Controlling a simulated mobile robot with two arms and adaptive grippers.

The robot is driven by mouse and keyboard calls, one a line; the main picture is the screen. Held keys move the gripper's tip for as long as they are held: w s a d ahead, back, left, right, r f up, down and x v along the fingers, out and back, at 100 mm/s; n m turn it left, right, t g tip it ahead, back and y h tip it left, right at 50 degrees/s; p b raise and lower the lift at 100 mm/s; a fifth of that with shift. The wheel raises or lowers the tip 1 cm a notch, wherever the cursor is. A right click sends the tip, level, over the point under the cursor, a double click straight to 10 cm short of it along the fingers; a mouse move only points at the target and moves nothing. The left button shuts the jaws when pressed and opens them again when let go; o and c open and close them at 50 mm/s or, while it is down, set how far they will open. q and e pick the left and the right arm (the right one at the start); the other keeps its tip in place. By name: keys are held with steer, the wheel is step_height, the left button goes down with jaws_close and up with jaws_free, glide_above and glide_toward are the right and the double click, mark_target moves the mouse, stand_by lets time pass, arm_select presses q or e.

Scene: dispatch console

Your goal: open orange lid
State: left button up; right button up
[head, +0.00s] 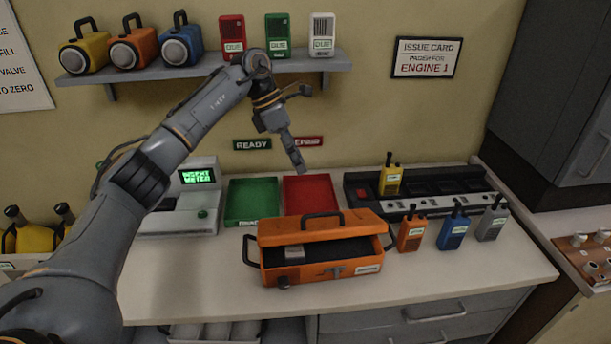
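An orange toolbox (320,274) stands on the counter near its front edge, with dark handles at its ends. Its orange lid (285,229) is raised and tilted back, with a dark handle on top, so the dark interior (345,250) shows. A small grey item (294,252) is inside at the left. My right gripper is not in view.
Green (252,203) and red (310,198) trays lie behind the box. A dark charger rack (440,196) holds a yellow radio (390,178). Orange (411,236), blue (453,231) and grey (492,222) radios stand right of the box. The counter's front left is clear.

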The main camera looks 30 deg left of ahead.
arm_select(q)
steer(key=shift+v, duration=2.65)
steer(key=shift+s, duration=0.1)
